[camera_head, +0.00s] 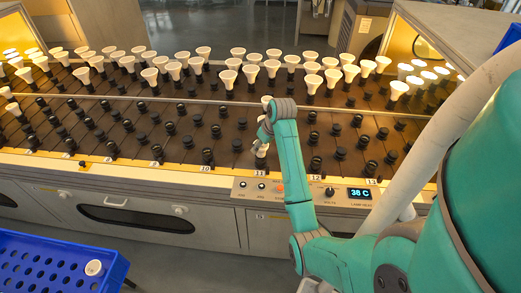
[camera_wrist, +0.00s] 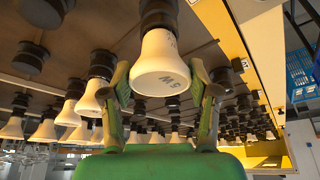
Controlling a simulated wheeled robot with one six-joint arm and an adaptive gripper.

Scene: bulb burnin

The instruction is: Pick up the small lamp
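A small white lamp (camera_wrist: 163,66) sits in a dark socket in the wrist view, its wide face toward me with dark print that looks like "5W". My gripper (camera_wrist: 160,88) has its two green fingers on either side of this lamp. The fingers look spread, with slight gaps beside the lamp; contact is not clear. In the head view my gripper (camera_head: 261,142) is over the front rows of the rack near label 11, with a white lamp (camera_head: 262,152) partly hidden at its fingers.
The dark sloped rack (camera_head: 120,150) holds several rows of white lamps at the back and mostly empty sockets in front. A control panel (camera_head: 335,193) reads 38 C. A blue crate (camera_head: 50,245) at front left holds one white lamp (camera_head: 94,267).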

